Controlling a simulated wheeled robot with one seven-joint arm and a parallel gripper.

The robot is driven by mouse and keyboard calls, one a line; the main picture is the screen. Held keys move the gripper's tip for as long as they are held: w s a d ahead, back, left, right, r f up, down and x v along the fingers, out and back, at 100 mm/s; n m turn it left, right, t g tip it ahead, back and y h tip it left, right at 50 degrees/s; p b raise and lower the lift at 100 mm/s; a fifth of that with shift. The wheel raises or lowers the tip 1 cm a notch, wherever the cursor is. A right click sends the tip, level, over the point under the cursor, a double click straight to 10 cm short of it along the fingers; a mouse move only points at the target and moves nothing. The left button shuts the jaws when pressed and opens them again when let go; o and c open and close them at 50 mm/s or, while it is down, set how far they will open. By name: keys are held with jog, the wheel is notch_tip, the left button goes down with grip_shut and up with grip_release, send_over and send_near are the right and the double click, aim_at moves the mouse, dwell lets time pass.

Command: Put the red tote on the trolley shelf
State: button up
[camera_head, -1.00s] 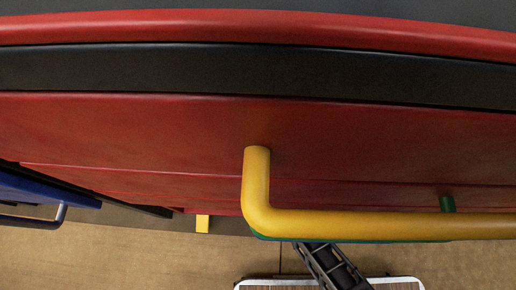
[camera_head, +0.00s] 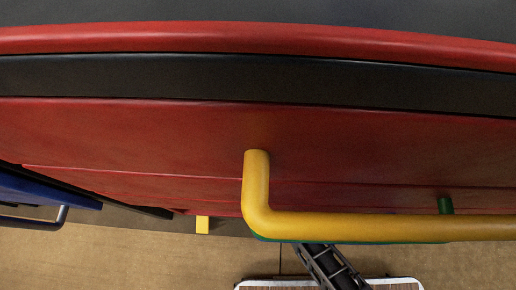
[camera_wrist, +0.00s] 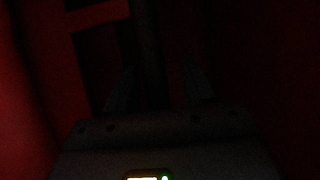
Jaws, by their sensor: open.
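I cannot make out the red tote or the trolley shelf for certain in any view. In the wrist view my gripper (camera_wrist: 156,88) is open, its two dark fingers apart with nothing clear between them. The picture there is very dark. A dim red surface (camera_wrist: 25,90) lies to the left of the fingers, and a red bar (camera_wrist: 98,16) shows beyond them at the upper left. I cannot tell whether these belong to the tote. The gripper does not show in the head view.
In the head view a big red front (camera_head: 150,135) with a black band (camera_head: 250,78) fills the upper part, very close. A thick yellow handle (camera_head: 380,226) sticks out from it. A blue unit (camera_head: 40,190) stands at left. A white-edged surface (camera_head: 275,284) lies on brown floor (camera_head: 120,262).

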jog(key=p+v, duration=0.2)
jog(key=v, duration=0.9)
